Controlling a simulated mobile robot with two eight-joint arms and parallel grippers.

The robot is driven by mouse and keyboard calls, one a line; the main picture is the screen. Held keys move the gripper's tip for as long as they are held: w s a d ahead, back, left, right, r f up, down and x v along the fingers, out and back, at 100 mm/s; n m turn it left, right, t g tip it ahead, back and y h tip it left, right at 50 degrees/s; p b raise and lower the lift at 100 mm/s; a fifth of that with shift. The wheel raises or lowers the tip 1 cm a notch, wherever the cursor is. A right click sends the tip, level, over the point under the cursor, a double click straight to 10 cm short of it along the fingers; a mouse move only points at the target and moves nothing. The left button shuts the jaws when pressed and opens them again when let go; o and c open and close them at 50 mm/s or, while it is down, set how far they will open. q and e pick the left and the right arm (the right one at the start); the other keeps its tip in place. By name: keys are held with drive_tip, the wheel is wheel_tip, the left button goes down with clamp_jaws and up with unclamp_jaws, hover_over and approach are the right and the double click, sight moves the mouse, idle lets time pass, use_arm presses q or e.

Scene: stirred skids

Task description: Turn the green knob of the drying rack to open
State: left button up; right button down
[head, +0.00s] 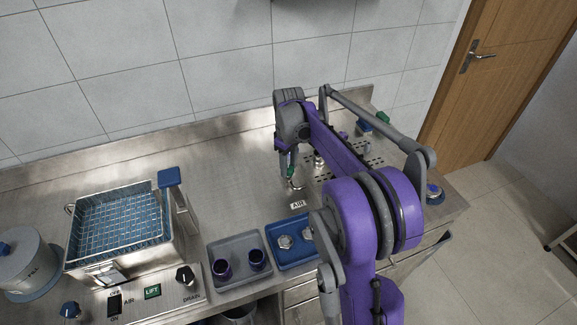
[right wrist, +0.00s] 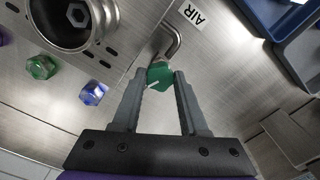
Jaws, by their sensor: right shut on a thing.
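The green knob (right wrist: 160,74) shows in the right wrist view beside a bent metal pipe and an "AIR" label. It has a white pointer line on its face. My right gripper (right wrist: 161,84) has its two grey fingers closed on opposite sides of it. In the head view my right gripper (head: 291,172) reaches down at the left edge of the perforated drying rack (head: 318,176), just above the "AIR" label. The arm covers much of the rack there. My left gripper is not in view.
Another green knob (right wrist: 41,67) and a blue knob (right wrist: 93,92) sit near the held one. A grey tray (head: 219,247) with dark cups and a blue tray (head: 279,261) with metal parts stand in front. A wire basket (head: 118,190) is at left. The counter between is clear.

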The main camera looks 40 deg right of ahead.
drive_tip(key=n, duration=0.4)
drive_tip(key=shift+d+n, duration=0.1)
drive_tip(key=shift+n, duration=2.1)
drive_tip(key=c, duration=0.7)
unclamp_jaws()
drive_tip(key=shift+r, duration=0.15)
wheel_tip(320, 180, up, 11)
drive_tip(key=shift+f, duration=0.2)
